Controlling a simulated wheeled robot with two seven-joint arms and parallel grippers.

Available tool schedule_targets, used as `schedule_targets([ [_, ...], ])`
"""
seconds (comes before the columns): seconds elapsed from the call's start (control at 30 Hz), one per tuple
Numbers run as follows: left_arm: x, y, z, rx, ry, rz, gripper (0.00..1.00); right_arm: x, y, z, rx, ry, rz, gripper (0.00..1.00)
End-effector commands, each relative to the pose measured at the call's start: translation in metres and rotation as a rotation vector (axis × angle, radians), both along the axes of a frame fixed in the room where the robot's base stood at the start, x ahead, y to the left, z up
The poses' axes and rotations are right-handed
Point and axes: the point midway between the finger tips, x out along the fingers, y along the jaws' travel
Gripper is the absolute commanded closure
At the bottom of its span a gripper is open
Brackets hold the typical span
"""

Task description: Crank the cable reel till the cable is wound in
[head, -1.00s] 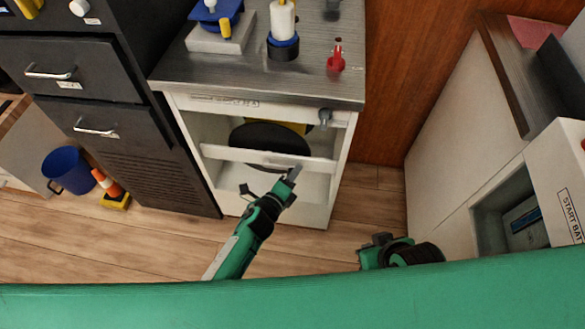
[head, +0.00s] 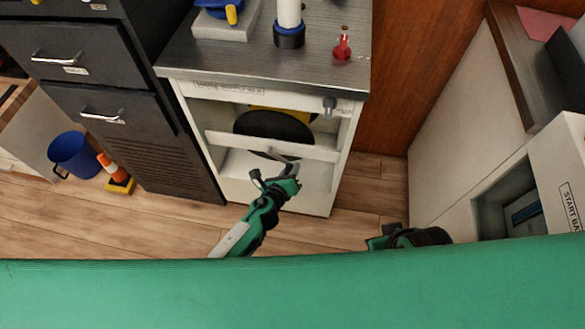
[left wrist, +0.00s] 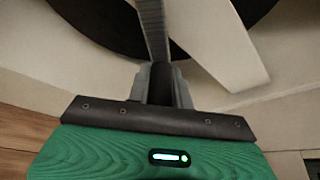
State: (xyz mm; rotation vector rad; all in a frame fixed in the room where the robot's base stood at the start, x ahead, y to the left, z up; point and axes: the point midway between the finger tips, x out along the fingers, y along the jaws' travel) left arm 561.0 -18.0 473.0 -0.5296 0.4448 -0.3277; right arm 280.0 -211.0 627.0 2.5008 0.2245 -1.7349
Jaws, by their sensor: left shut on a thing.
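The cable reel shows as a black disc (head: 272,128) with yellow behind it, inside the open bay of a white cabinet. A white bar (head: 240,142) crosses in front of its lower part. My left gripper (head: 288,165) is at the bay's front, just below the bar. In the left wrist view its jaws (left wrist: 163,83) are shut on a dark handle (left wrist: 167,70), with a grey strip (left wrist: 152,25) running up from there. The cable cannot be made out. Part of my right arm shows at lower right; its fingertips cannot be made out.
The cabinet's grey countertop (head: 270,65) holds a red object (head: 342,45), a white cylinder on a dark base and a blue device. Dark drawers (head: 85,65) stand left. A blue bucket (head: 72,155) and an orange-and-yellow object are on the floor. A white unit stands right.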

Motion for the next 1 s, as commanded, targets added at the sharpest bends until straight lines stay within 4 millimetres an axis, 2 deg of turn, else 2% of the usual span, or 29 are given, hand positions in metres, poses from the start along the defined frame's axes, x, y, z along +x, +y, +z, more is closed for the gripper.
schedule_targets([
  [0.53, -0.0006, 0.0018, -0.0030, 0.023, -0.002, 0.001, 1.00, 0.0012, 0.0001, -0.0026, 0.000, 0.000, -0.001, 1.00],
  [0.57, -0.0006, 0.0018, -0.0030, 0.023, -0.002, 0.001, 0.72, 0.0007, 0.0002, -0.0028, 0.001, 0.001, -0.001, 1.00],
  [0.63, -0.0006, 0.0017, -0.0029, 0.023, -0.002, 0.001, 0.59, -0.0008, 0.0001, -0.0035, 0.001, 0.004, -0.001, 1.00],
  [1.0, -0.0043, 0.0037, -0.0003, 0.023, -0.004, 0.000, 0.57, -0.0033, 0.0005, -0.0027, 0.002, 0.008, -0.001, 1.00],
])
